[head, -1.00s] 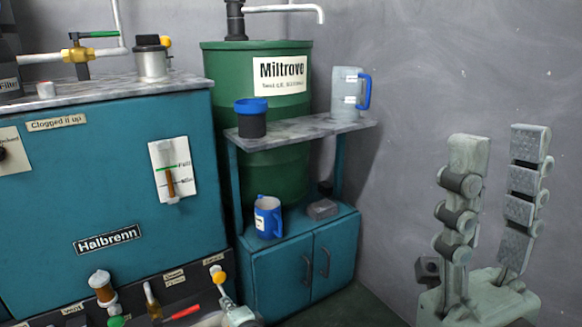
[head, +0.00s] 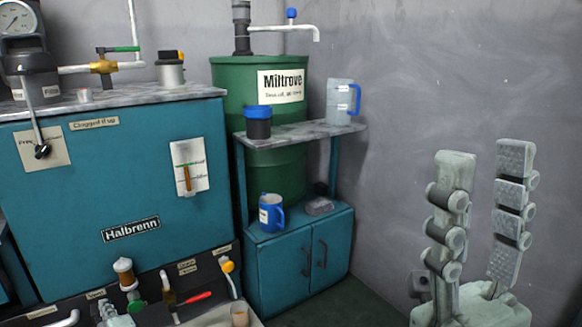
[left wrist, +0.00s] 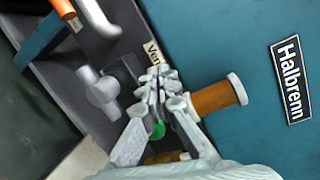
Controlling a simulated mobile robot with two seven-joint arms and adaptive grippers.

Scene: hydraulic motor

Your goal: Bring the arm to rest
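My right gripper (head: 483,160) stands upright at the right of the head view, before the bare grey wall. Its two fingers are well apart with nothing between them. My left gripper (left wrist: 158,78) shows in the left wrist view with its fingertips together and nothing seen between them. It appears in front of the teal Halbrenn unit, beside an amber cylinder with pale ends (left wrist: 215,97). In the head view only a small grey part of it seems to show at the bottom left edge; the rest is out of frame.
The teal Halbrenn unit (head: 110,190) fills the left, with fittings along its lower front. A green Miltrove drum (head: 235,100) stands behind a teal cabinet (head: 283,265). A blue-handled jug (head: 341,100), a blue-lidded pot (head: 258,122) and a blue mug (head: 270,212) stand on its shelves.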

